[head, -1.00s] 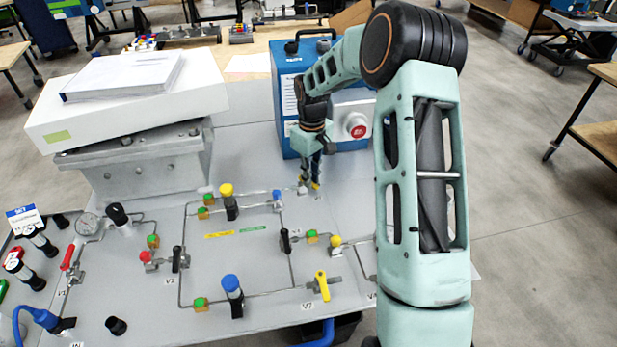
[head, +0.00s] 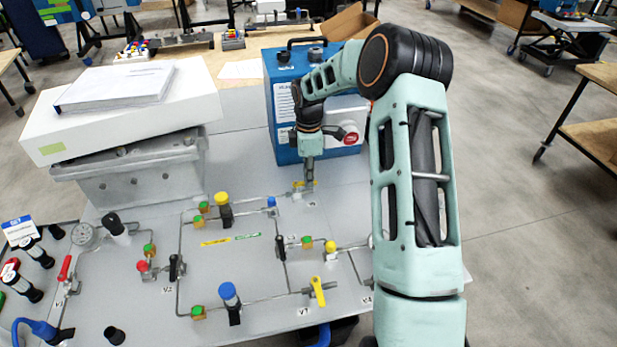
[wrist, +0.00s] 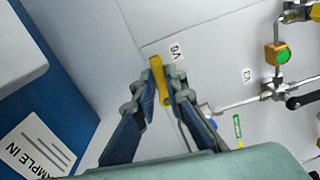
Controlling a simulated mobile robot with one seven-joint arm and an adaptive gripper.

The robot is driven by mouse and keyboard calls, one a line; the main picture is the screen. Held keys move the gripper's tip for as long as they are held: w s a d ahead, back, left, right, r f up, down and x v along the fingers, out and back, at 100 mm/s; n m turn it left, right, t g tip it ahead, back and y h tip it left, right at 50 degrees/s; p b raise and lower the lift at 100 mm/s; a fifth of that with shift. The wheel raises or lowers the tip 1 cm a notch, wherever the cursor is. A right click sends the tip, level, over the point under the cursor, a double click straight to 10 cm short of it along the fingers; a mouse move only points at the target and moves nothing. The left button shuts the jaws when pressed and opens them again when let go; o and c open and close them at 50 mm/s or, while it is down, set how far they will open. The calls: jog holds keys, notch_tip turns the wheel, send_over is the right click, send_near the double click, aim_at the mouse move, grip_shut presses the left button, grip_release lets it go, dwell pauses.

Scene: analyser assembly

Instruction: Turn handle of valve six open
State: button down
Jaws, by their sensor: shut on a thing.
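The yellow handle of valve six (wrist: 160,85) lies between my gripper's fingers (wrist: 162,88) in the wrist view, next to the label "V6" (wrist: 177,50). In the head view my gripper (head: 307,180) points down onto the back right of the panel, in front of the blue box. A little of the yellow handle (head: 299,184) shows there beside the fingertips. My gripper is shut on the handle. The fingers hide part of the handle and the valve body.
The blue box (head: 283,120) with a red button (head: 350,138) stands close behind my gripper. The panel (head: 240,265) carries pipes and several other valves, including yellow-handled V7 (head: 318,292). A white box (head: 120,120) sits at the back left.

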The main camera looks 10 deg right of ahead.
jog(key=shift+w+n, duration=0.2)
jog(key=shift+n, duration=0.4)
jog(key=c, duration=2)
grip_release()
jog(key=shift+o, duration=0.2)
notch_tip(320, 180, up, 12)
jog(key=shift+w+r, duration=0.1)
jog(key=shift+w, duration=0.05)
